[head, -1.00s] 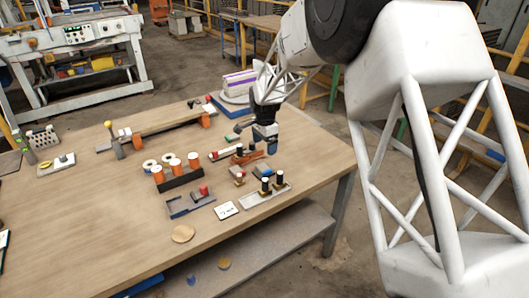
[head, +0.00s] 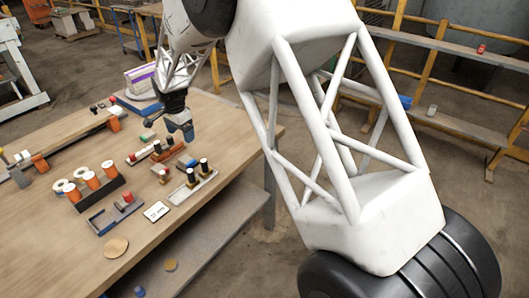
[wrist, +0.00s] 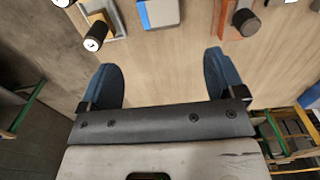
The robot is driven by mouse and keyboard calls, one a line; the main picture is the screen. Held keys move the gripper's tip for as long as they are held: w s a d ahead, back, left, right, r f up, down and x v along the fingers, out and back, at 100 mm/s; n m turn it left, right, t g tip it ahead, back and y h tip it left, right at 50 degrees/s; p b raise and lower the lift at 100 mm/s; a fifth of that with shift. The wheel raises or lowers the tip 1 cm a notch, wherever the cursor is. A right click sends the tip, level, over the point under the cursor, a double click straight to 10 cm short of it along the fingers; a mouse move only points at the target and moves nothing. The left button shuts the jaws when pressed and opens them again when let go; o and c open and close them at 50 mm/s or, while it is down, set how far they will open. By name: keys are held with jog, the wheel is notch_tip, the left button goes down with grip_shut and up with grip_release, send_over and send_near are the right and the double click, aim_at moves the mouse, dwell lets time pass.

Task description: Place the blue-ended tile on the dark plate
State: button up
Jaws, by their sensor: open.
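My gripper (head: 184,132) hangs over the right part of the table, just behind the small trays. In the wrist view its two blue fingers (wrist: 158,78) are apart with only bare wood between them. A pale tile with a blue end (wrist: 162,13) lies beyond the fingertips, cut by the top edge. It seems to be the small flat piece (head: 187,161) between the orange tray and the light tray in the head view, where its colours are hard to read. I cannot tell for certain which piece is the dark plate.
A light tray (head: 206,181) holds dark-capped posts. An orange tray (head: 164,153) stands behind it. A black holder (head: 97,194) carries orange-and-white spools. A grey-blue tray (head: 117,219), a white card (head: 157,211) and a round wooden disc (head: 116,247) lie nearer. The table's left front is clear.

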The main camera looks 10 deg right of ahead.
jog(key=s+d+r+n+t, duration=0.1)
jog(key=s+d+r+n, duration=0.1)
jog(key=s+d+r, duration=0.8)
jog(key=s+d+r+n, duration=0.2)
jog(key=s+d+r, duration=0.65)
jog(key=d, duration=0.35)
jog(key=s+d+n, duration=0.1)
jog(key=s+d, duration=0.3)
jog(key=s, duration=0.6)
jog(key=s+d+n+t, duration=0.1)
jog(key=s+d, duration=0.4)
jog(key=s, duration=0.5)
jog(key=s+d+n, duration=0.2)
jog(key=s+d, duration=0.2)
jog(key=s, duration=0.5)
jog(key=shift+s+d+f+n+t, duration=0.3)
jog(key=shift+s+d+f+n, duration=0.1)
